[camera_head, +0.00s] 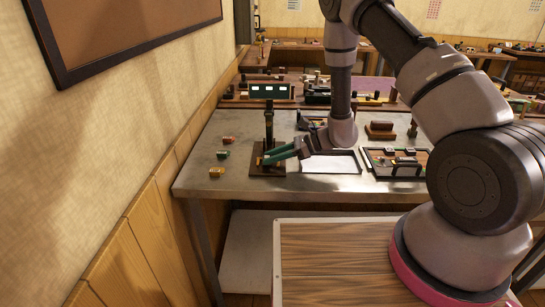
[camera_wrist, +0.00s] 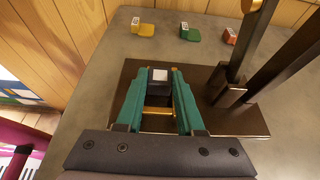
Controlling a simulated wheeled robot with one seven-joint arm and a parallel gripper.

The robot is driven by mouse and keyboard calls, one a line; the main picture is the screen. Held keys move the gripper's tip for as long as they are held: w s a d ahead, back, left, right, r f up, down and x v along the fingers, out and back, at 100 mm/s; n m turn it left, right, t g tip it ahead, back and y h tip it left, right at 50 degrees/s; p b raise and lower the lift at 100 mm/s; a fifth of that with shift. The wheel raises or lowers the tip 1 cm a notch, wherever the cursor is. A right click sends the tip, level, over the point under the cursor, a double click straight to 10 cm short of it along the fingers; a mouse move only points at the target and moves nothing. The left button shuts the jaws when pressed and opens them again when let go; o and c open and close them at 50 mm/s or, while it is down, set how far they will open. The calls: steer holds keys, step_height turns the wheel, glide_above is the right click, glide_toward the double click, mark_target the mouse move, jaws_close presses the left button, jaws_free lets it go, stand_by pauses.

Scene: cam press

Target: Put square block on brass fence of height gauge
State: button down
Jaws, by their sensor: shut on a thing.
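The square block (camera_wrist: 160,76), dark with a pale top, is between the green fingertips of my gripper (camera_wrist: 160,74). My gripper is shut on it, over the base plate, left of the post in the wrist view. Brass parts of the fence (camera_wrist: 158,111) show between the fingers; the rest is hidden by them. In the head view my gripper (camera_head: 268,156) reaches the gauge from the right. I cannot tell whether the block touches the brass.
Three small pieces, yellow (camera_head: 216,172), green (camera_head: 223,155) and red (camera_head: 229,140), lie left of the gauge. A white tray (camera_head: 330,167) and a dark tray of parts (camera_head: 396,162) lie to the right. The gauge's dark post (camera_wrist: 240,66) stands close beside my fingers.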

steer(key=shift+f, duration=0.1)
steer(key=c, duration=0.5)
jaws_free()
steer(key=shift+d, duration=0.1)
steer(key=v, duration=1.2)
steer(key=s+d+r+n+g+h, duration=0.1)
steer(key=s+r+n+h, duration=0.2)
steer(key=r, duration=0.6)
steer(key=s+d+r+n+g, duration=0.1)
steer(key=s+r+n, duration=0.25)
steer(key=r, duration=0.65)
steer(key=s+d+r+n+t+h, duration=0.2)
steer(key=s+d+r+t, duration=0.1)
steer(key=s+d+r, duration=0.1)
steer(key=s+d+r+n+t+h, duration=0.3)
steer(key=s+r, duration=0.1)
steer(key=r, duration=0.3)
steer(key=s+d+r+n+t+h, duration=0.2)
steer(key=s+d+r+h, duration=0.1)
steer(key=r, duration=0.3)
steer(key=shift+s+d+n+t, duration=0.35)
steer(key=shift+s+d+t, duration=0.05)
steer(key=shift+s+d, duration=0.5)
